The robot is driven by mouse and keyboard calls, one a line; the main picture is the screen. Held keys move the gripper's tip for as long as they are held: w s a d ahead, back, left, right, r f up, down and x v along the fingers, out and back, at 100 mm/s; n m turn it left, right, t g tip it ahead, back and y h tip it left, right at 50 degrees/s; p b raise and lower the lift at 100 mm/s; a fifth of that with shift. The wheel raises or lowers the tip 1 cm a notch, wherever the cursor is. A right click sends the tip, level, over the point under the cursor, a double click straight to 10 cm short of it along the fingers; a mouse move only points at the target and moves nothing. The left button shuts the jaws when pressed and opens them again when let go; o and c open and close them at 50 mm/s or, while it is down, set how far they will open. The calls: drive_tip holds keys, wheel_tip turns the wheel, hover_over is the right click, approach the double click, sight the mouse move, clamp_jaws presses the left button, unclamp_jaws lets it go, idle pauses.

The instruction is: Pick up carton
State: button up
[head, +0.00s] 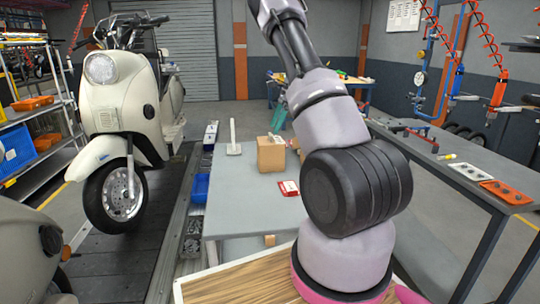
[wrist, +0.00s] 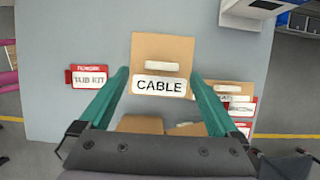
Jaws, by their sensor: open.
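A brown carton (head: 271,156) stands on the grey table in the head view. In the wrist view a brown carton with a white CABLE label (wrist: 162,50) lies between the teal fingers of my gripper (wrist: 158,75). The fingers are open, one on each side of this carton, and I cannot tell how far above it they are. In the head view, the teal of my gripper (head: 278,118) shows just behind and above the carton, partly hidden by my arm.
The grey table (head: 235,205) has free room on its left and front. A red-and-white kit box (wrist: 89,77) lies left of the carton in the wrist view; several labelled boxes (wrist: 237,92) crowd its right. A white stand (head: 233,139) and a scooter (head: 125,110) are left.

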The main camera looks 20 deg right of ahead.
sight(271, 134)
drive_tip(key=x, duration=0.4)
drive_tip(key=shift+w+f, duration=0.1)
drive_tip(key=shift+w, duration=0.05)
clamp_jaws()
